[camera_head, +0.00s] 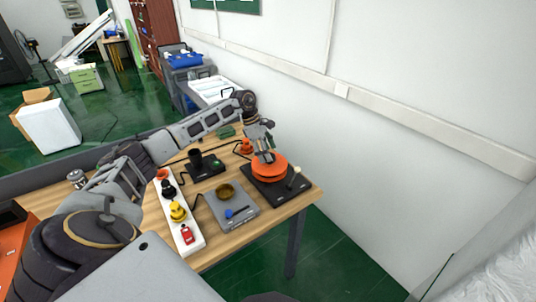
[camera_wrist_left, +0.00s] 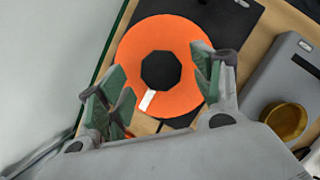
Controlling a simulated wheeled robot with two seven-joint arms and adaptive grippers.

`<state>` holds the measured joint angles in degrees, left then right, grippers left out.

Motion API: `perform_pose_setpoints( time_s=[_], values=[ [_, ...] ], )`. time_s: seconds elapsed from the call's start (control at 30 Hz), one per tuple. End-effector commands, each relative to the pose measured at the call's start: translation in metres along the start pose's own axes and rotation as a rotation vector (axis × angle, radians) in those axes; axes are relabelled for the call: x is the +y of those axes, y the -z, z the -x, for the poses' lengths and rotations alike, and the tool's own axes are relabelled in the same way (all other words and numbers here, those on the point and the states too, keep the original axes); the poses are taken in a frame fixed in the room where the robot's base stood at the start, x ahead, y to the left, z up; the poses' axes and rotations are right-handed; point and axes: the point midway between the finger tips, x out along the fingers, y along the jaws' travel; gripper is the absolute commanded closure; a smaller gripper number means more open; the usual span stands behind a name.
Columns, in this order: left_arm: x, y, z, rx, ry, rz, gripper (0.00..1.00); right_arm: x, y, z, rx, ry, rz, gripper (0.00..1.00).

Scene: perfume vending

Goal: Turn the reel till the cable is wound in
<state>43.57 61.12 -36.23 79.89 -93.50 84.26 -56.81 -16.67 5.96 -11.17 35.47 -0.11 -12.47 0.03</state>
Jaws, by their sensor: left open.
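The orange reel (camera_head: 270,168) lies flat on a black base plate (camera_head: 272,192) near the table's right end. In the left wrist view the reel (camera_wrist_left: 182,38) is a disc with a dark centre and a white mark near its lower edge. My left gripper (camera_head: 266,156) is above the reel, fingers pointing down. In the left wrist view my open left gripper (camera_wrist_left: 160,84) has its green-padded fingers on either side of the reel's near part; contact cannot be told. A thin dark cable (camera_head: 233,152) shows on the table behind the reel; its link to the reel is unclear.
A pale-tipped lever (camera_head: 296,176) stands on the base plate. A grey scale-like device (camera_head: 233,213) with a brass dish is left of it. A white strip (camera_head: 181,222) holds several small items. The wall (camera_head: 400,190) is close on the right.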

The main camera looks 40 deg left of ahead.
Motion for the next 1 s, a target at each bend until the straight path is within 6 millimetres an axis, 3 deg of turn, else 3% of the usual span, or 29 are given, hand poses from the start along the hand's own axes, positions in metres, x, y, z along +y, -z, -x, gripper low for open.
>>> perform_pose_setpoints(
  time_s=[0.6,1.0],
  values=[
    [0.001,0.000,0.086,0.000,-0.002,0.000,0.34,0.000,0.000,0.000,0.001,0.000,-0.001,1.00],
    [0.000,0.000,0.105,-0.001,0.001,0.000,0.34,0.000,0.000,0.000,0.000,0.000,-0.001,1.00]
  ],
)
